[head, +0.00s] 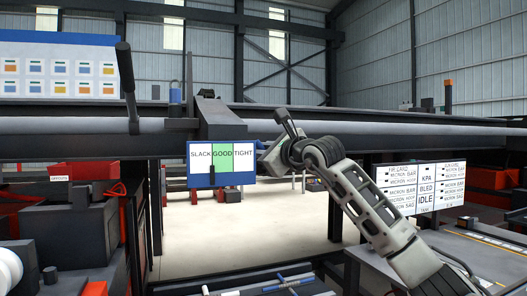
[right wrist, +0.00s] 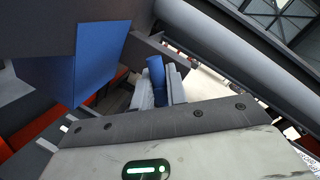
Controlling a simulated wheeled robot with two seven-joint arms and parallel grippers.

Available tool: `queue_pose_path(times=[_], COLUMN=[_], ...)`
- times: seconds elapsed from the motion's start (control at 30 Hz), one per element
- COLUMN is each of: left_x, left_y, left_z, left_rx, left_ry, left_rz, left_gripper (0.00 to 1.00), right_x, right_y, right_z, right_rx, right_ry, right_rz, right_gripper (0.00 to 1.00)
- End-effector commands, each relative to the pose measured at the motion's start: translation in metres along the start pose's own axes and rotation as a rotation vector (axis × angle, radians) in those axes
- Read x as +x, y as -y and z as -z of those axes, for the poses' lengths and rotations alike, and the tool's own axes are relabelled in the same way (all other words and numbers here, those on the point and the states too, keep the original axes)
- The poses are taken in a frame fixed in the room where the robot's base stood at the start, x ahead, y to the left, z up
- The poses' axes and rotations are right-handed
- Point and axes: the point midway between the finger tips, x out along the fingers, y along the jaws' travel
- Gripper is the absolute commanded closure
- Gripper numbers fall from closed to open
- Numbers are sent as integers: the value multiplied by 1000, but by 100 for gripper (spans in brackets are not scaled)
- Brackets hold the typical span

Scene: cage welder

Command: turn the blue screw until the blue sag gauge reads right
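The blue sag gauge (head: 222,180) hangs below the long dark beam in the head view, with panels SLACK, GOOD (green) and TIGHT. Its dark pointer (head: 212,176) stands at the line between SLACK and GOOD. My right gripper (head: 266,152) is just right of the gauge. In the right wrist view the blue screw (right wrist: 157,78) sits between the two pale fingers, one close against each side, and the gripper looks shut on it. In the head view the screw is mostly hidden by the gripper. My left gripper is not in view.
The long beam (head: 400,138) runs across just above my right gripper. A white readout board (head: 421,188) stands at right, showing KPA, BLED and IDLE. A red bin (head: 84,171) and dark machinery are at left. Open floor shows beneath the gauge.

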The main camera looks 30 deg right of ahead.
Motion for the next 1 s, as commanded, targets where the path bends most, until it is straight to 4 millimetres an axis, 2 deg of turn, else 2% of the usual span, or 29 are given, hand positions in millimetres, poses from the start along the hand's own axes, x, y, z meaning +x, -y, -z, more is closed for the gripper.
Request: queue_pose_path(times=[0.37,1.0], left_x=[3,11], left_y=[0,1], left_z=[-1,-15], left_rx=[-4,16], left_ry=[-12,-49], left_rz=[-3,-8], left_gripper=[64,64], right_x=[0,0], right_y=[-2,1], right_z=[3,4], right_rx=[49,428], right_ry=[5,81], right_rz=[5,68], right_gripper=[100,100])
